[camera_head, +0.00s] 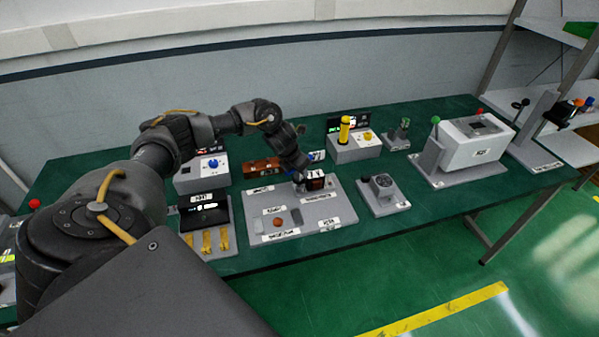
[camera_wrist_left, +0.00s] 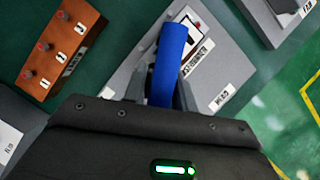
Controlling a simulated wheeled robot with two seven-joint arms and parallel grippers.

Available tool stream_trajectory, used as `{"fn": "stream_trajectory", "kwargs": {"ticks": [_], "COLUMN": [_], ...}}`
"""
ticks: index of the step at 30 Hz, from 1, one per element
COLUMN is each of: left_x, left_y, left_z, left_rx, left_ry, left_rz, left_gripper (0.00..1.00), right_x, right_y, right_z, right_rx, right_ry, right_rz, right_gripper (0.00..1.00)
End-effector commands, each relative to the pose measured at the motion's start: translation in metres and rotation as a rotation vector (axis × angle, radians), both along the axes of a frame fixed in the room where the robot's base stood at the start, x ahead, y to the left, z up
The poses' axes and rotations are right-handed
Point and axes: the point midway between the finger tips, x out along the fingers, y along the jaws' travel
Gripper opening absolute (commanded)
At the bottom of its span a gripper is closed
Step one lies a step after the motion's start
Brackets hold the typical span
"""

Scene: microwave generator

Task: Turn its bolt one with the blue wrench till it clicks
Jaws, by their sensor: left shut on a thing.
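The blue wrench shows as a thick blue handle (camera_wrist_left: 168,62) in the left wrist view, standing out between my fingers. My left gripper (camera_head: 301,180) is shut on it, above the back part of a grey plate (camera_head: 335,212). A small blue bit (camera_head: 317,156) shows beside the gripper in the head view; I cannot tell if it is the wrench. The wrench's working end and any bolt under it are hidden. A brown block (camera_wrist_left: 62,45) with red-topped pegs and number labels lies left of the gripper, apart from the wrench. My right gripper is out of view.
The grey plate holds labelled spots and small parts. Left of it stands a dark-screened unit with yellow clips (camera_head: 207,240). A yellow cylinder (camera_head: 344,130) stands on a box behind. A dial unit (camera_head: 382,190) and a white machine (camera_head: 468,148) stand to the right.

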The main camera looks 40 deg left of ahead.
Motion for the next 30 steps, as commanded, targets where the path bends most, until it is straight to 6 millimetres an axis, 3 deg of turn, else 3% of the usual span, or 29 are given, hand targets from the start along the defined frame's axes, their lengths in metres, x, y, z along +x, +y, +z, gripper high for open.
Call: {"fn": "stream_trajectory", "kwargs": {"ticks": [7, 22, 30], "left_x": [0.000, 0.000, 0.000], "left_y": [-0.001, -0.001, -0.001], "left_z": [-0.002, 0.000, -0.003], "left_rx": [-0.002, -0.002, -0.002], "left_ry": [0.000, 0.000, -0.001], "left_rz": [-0.082, -0.115, -0.187], "left_gripper": [0.00, 0.00, 0.00], "right_x": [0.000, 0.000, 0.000], "right_y": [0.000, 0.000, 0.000], "right_z": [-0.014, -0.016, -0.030], "right_rx": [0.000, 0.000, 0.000], "right_ry": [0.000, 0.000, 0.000], "right_rz": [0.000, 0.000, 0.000], "right_gripper": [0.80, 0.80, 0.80]}}
